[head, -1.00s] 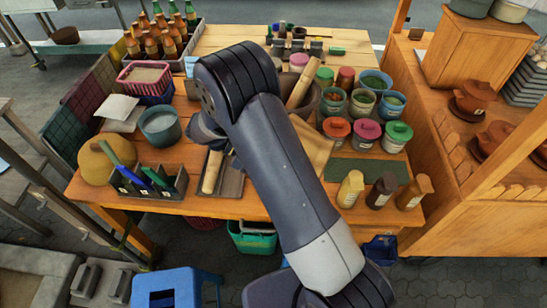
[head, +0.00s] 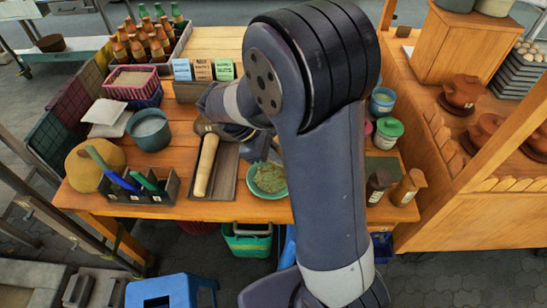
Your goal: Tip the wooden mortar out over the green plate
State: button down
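The green plate (head: 262,195) lies near the front edge of the table, with pale greenish shredded food in it. My arm covers its right side. My gripper (head: 258,148) is just behind the plate, mostly hidden by my own arm. Only a bluish-grey part of it shows, so I cannot tell whether it is open, shut or holding something. The wooden mortar is not visible; my large arm link covers the middle of the table.
A pale wooden pestle (head: 206,166) lies in a dark tray (head: 224,178) left of the plate. A tool caddy (head: 150,192), a blue-grey pot (head: 149,130) and small cartons (head: 203,70) stand further left and back. Bottles (head: 408,187) and lidded tubs (head: 388,133) stand right of my arm.

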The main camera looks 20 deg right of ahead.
jog(key=shift+s+d+r+t+y+b, duration=0.2)
jog(key=shift+d+r+t+y+b, duration=0.1)
jog(key=shift+r+t+y, duration=0.15)
jog(key=shift+s+d+r+t+y+b, duration=0.25)
jog(key=shift+d+r+y, duration=0.1)
jog(key=shift+r, duration=0.15)
jog(key=t+y+b, duration=0.1)
jog(key=f+t+y+b, duration=0.1)
jog(key=shift+s+d+m+y, duration=0.2)
jog(key=shift+m+y, duration=0.1)
jog(key=shift+m, duration=0.1)
jog(key=t+y+b, duration=0.1)
jog(key=y+b, duration=0.1)
jog(key=t+b, duration=0.1)
jog(key=shift+s+d+f+t+y, duration=0.2)
jog(key=shift+d+f+t+y, duration=0.1)
jog(key=shift+f+y, duration=0.1)
jog(key=t+y+b, duration=0.1)
jog(key=b, duration=0.1)
jog(key=shift+s+m+b, duration=0.1)
jog(key=shift+m+b, duration=0.2)
